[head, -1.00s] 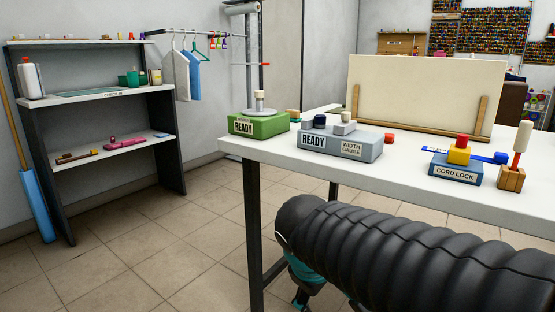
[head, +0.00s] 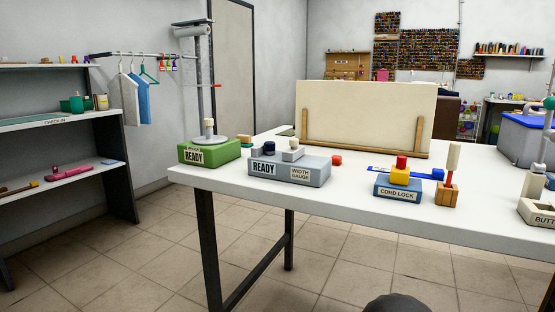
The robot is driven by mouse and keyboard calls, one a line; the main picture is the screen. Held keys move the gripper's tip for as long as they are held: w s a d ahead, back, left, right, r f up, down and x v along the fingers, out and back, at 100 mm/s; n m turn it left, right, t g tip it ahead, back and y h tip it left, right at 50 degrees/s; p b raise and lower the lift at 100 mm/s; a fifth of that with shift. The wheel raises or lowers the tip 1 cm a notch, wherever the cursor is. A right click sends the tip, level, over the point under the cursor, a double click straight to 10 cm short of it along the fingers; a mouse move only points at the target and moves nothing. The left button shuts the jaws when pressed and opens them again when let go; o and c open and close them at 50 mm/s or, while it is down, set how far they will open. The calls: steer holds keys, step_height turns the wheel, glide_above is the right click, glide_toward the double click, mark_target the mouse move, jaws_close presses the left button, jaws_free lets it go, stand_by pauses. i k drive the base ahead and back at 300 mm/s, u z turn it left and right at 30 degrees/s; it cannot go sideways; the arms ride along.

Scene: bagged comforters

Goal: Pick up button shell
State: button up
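A pale block with a label reading "BUTT" (head: 540,215) stands on the white table at the right edge of the head view, and the frame cuts off its right side. A whitish piece (head: 533,186) stands at this block, with small dark and teal parts close by at the frame edge. I cannot tell whether any of these is the button shell. My gripper is not in view; only a dark rounded part, likely of my arm, shows at the bottom edge.
The white table (head: 340,218) also bears a green READY block (head: 208,152), a grey width gauge block (head: 290,168), a blue cord lock block (head: 398,189) and a wooden block with a peg (head: 447,193). An upright cream board (head: 368,112) stands behind. Tiled floor lies in front.

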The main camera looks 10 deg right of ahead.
mark_target(269, 147)
steer(key=u, duration=1.6)
steer(key=i, duration=2.75)
steer(key=z, duration=3.5)
